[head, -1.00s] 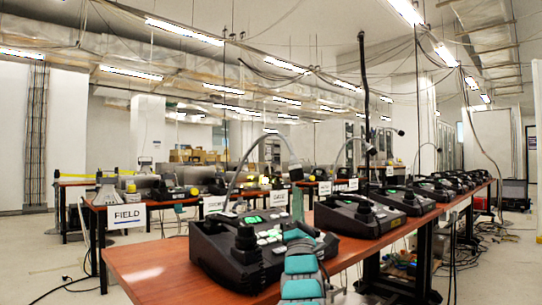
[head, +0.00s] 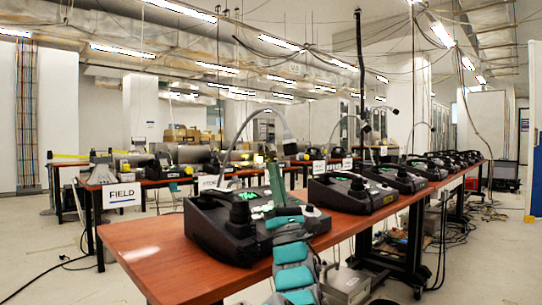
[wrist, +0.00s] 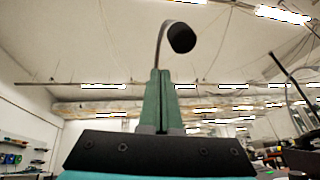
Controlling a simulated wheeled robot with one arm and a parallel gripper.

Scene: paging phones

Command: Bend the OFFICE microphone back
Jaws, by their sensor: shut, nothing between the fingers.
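The nearest paging phone (head: 215,235) is a black desk console with green-lit keys on the wooden table. Its grey gooseneck microphone (head: 258,103) arches up and over to the right, ending in a dark head (head: 290,147) that hangs down. A white sign (head: 212,183) behind it is partly hidden and I cannot read its label. My gripper (head: 275,168) is upright, shut and empty, just below and left of the microphone head. In the wrist view, the green fingers (wrist: 159,75) point up, with the black microphone head (wrist: 181,37) above them; I cannot tell whether they touch the neck.
Several similar phones (head: 350,193) with goosenecks stand in a row along the table to the right. A FIELD sign (head: 121,195) stands on another table at left. The table's near left part (head: 150,260) is bare. Cables lie on the floor.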

